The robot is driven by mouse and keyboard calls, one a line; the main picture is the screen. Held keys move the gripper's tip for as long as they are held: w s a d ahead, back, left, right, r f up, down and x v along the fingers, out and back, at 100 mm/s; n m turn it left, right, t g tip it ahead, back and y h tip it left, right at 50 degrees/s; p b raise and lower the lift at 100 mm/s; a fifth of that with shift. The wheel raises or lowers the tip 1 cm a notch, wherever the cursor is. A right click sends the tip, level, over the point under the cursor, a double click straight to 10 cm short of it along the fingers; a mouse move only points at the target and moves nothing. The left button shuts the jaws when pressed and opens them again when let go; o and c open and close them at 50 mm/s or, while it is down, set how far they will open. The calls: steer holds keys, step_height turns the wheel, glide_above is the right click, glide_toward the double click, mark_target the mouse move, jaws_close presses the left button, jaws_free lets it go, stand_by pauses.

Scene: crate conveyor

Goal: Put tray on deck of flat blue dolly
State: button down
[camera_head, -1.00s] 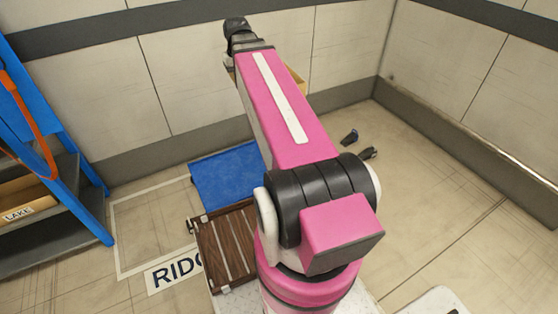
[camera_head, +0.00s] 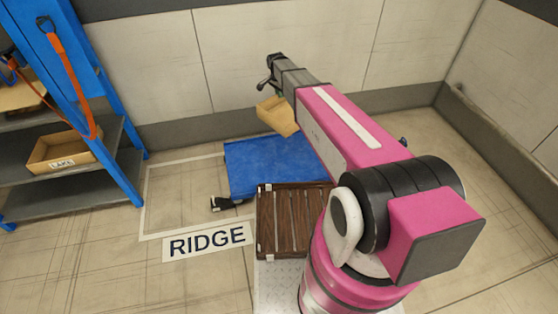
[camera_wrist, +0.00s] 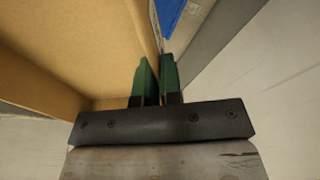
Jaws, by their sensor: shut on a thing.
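The tray (camera_head: 277,116) is a small tan open box, held in the air and tilted in the head view. It is near the back wall, above the far edge of the flat blue dolly (camera_head: 275,165) in the picture. The dolly's visible deck is bare; my arm hides its right part. My gripper (camera_wrist: 155,70) has green fingers shut on the tray's thin wall in the wrist view. The tray fills the left of that view, and a sliver of blue shows beyond the fingers. In the head view the fingers are too small to make out clearly.
A blue shelf rack (camera_head: 110,150) at left holds another tan tray (camera_head: 68,150) labelled LAKE. A RIDGE floor sign (camera_head: 207,241) lies before a white floor outline. A brown slatted board (camera_head: 290,235) is nearer me. A small dark object (camera_head: 222,203) lies left of the dolly.

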steer(key=w+a+f+m, duration=0.3)
steer(key=a+f, duration=0.6)
steer(key=f, duration=0.4)
steer(key=m, duration=0.2)
glide_above(275, 147)
steer(key=shift+g, duration=0.4)
steer(key=shift+s+a+f, duration=0.1)
steer(key=shift+f, duration=10.2)
steer(key=c, duration=1.3)
jaws_free()
steer(key=shift+f+m, duration=0.1)
steer(key=shift+m, duration=0.2)
